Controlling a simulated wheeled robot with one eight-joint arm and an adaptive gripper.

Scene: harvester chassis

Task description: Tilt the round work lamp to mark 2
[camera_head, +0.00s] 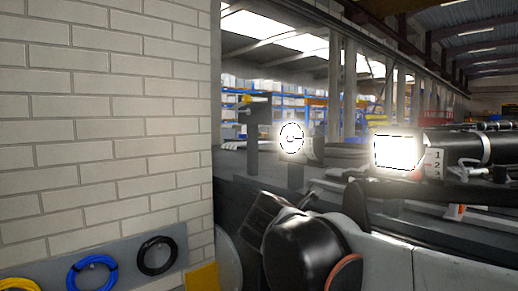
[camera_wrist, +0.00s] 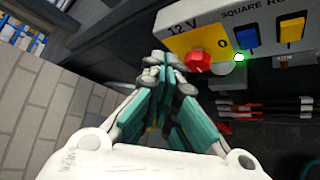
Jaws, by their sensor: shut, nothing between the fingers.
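The round work lamp (camera_head: 291,138) is lit and shows near the middle of the head view, its bright round face toward me. No numbered marks can be made out beside it. A square lamp (camera_head: 397,151), also lit, is to its right, with a white plate (camera_head: 435,163) showing 1, 2 and 3 beside it. My gripper (camera_wrist: 165,62) shows in the wrist view with its teal fingers together and nothing between them. Neither lamp shows in the wrist view.
The panel (camera_wrist: 208,42) carries a 12 V label, a blue switch (camera_wrist: 247,37), a yellow switch (camera_wrist: 291,31) and a lit green light (camera_wrist: 239,58). Red-and-black cables (camera_wrist: 265,113) run below it. A brick wall (camera_head: 105,120) fills the head view's left.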

